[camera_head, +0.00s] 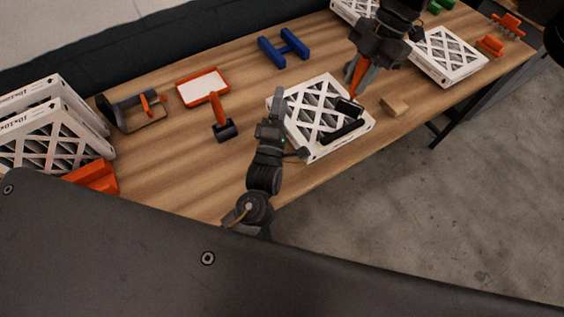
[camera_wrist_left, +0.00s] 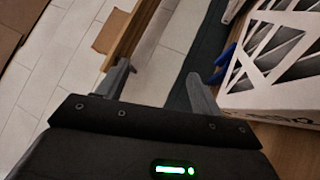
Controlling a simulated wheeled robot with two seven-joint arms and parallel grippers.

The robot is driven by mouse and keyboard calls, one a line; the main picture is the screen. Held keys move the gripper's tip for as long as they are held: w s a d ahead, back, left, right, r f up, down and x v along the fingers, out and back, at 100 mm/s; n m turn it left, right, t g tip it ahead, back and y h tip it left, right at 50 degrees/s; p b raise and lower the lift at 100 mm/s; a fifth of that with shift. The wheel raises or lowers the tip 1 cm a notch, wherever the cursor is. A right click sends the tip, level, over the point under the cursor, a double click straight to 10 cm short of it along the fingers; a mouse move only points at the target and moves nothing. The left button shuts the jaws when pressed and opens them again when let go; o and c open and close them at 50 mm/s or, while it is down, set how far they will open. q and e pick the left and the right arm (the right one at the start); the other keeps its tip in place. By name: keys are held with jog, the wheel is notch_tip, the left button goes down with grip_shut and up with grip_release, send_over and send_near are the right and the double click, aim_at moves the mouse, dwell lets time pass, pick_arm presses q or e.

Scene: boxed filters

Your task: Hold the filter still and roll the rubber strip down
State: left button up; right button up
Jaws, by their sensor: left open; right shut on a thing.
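The white framed filter (camera_head: 300,137) with a dark lattice lies flat near the table's front edge. A dark rubber strip (camera_head: 342,132) lies along its right part. My right gripper (camera_head: 358,72) is shut on the orange handle of a roller (camera_head: 348,106), whose black head is over the filter near the strip; contact is hard to tell. My left gripper (camera_head: 290,122) is open and empty at the filter's left edge. In the left wrist view its spread fingers (camera_wrist_left: 162,76) have nothing between them, and a white lattice-faced filter (camera_wrist_left: 265,100) shows at the right.
A small wooden block (camera_head: 394,105) lies right of the filter. An orange tray (camera_head: 190,97), another black-headed tool (camera_head: 224,131) and a blue stand (camera_head: 284,48) lie further back and left. Boxed filters (camera_head: 55,140) stand at the far left; another (camera_head: 447,55) lies at the right.

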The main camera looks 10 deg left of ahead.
aim_at(289, 129)
pick_arm(q)
jog(key=s+d+f+g, duration=0.1)
jog(key=s+f, duration=0.2)
jog(key=f, duration=0.1)
jog(key=s+d+f+g, duration=0.1)
jog(key=s+f, duration=0.2)
jog(key=f, duration=0.1)
jog(key=s+d+f+g+y, duration=0.1)
jog(key=s+f, duration=0.2)
jog(key=shift+s+f+g, duration=0.2)
jog(key=shift+f+g, duration=0.2)
jog(key=shift+s+f, duration=0.25)
jog(key=shift+f, duration=0.1)
jog(key=w, duration=0.8)
jog(key=w+a, duration=0.1)
jog(key=w, duration=0.3)
jog(key=c, duration=1.1)
